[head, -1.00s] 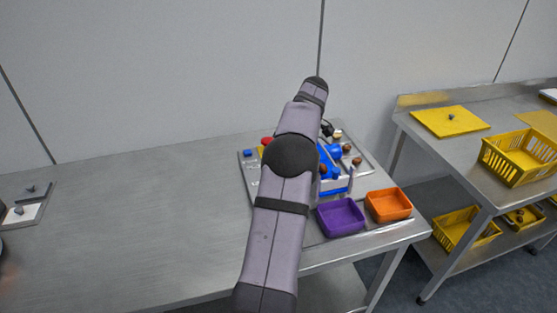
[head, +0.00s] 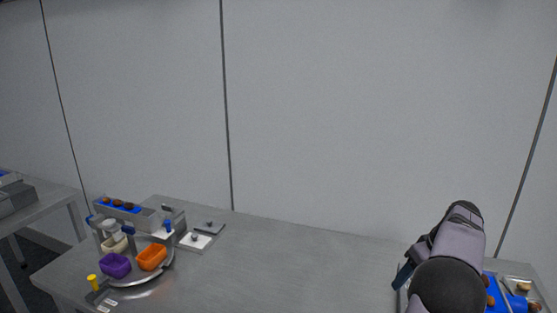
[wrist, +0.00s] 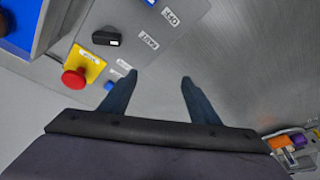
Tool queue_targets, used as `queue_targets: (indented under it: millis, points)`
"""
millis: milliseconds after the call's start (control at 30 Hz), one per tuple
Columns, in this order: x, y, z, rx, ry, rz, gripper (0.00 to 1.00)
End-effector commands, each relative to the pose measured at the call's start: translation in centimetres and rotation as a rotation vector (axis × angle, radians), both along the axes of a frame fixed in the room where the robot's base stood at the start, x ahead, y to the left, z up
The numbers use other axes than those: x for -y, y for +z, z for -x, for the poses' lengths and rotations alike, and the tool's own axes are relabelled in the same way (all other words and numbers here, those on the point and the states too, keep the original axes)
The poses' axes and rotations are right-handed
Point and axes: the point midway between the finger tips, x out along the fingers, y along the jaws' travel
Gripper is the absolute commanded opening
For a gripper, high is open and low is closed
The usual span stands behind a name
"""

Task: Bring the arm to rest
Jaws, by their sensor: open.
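My arm (head: 450,262) stands at the right of the head view, its dark round joint at the bottom edge. My gripper shows in the wrist view (wrist: 157,88), its two dark fingers spread apart with nothing between them. It hangs over a grey labelled panel (wrist: 188,18) beside bare metal table. In the head view my fingers are mostly hidden behind the arm.
A red button on a yellow base (wrist: 76,78) and a black knob (wrist: 106,39) sit near the left finger. At the far left, a round tray (head: 140,291) holds a purple bin (head: 115,265) and an orange bin (head: 151,257). The middle of the table (head: 290,270) is clear.

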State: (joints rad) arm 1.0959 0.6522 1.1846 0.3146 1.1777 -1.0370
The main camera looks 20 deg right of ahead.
Motion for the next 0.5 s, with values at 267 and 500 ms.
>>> queue_targets:
  millis: [267, 500]
  points:
    - [-17.5, -1.5, -5.7, -0.124, 0.045, -0.052, 0.56]
    - [-31.6, -3.8, -3.4, -0.222, 0.087, -0.042, 0.56]
